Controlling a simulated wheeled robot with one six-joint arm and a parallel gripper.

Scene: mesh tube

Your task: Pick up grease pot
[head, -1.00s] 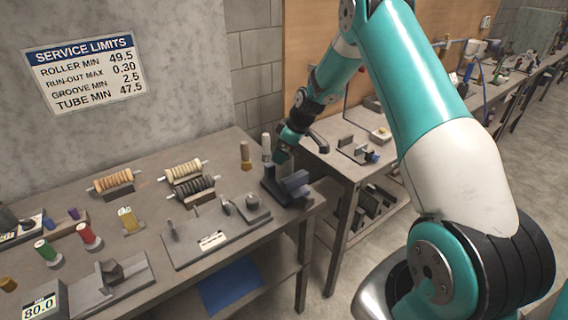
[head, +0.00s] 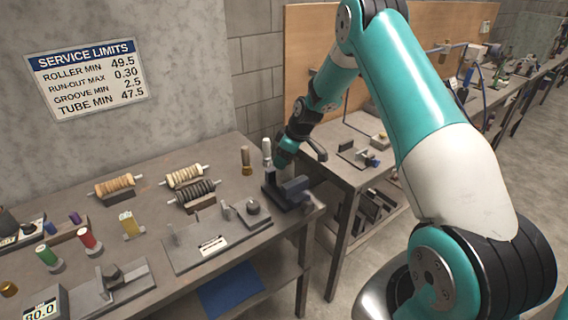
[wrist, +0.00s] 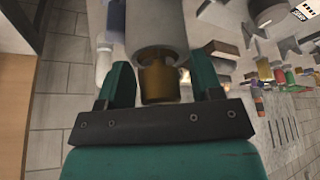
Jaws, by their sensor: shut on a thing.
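In the wrist view, my gripper (wrist: 162,84) has its two teal fingers on either side of a brass-coloured end piece (wrist: 158,85). A wide grey cylinder (wrist: 156,28) adjoins this piece at the top of the picture. I take the two together as the grease pot, though no label shows. The fingers are shut on it. In the head view, my gripper (head: 282,160) is at the right end of the workbench, low behind a dark block fixture (head: 293,190). The fingertips and their hold are hidden there.
A pale upright cylinder (head: 267,147) and a brown one (head: 246,161) stand left of my gripper. Wound rollers (head: 195,192) and a grey plate fixture (head: 213,245) lie further left on the workbench (head: 150,275). A second table (head: 335,165) stands to the right.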

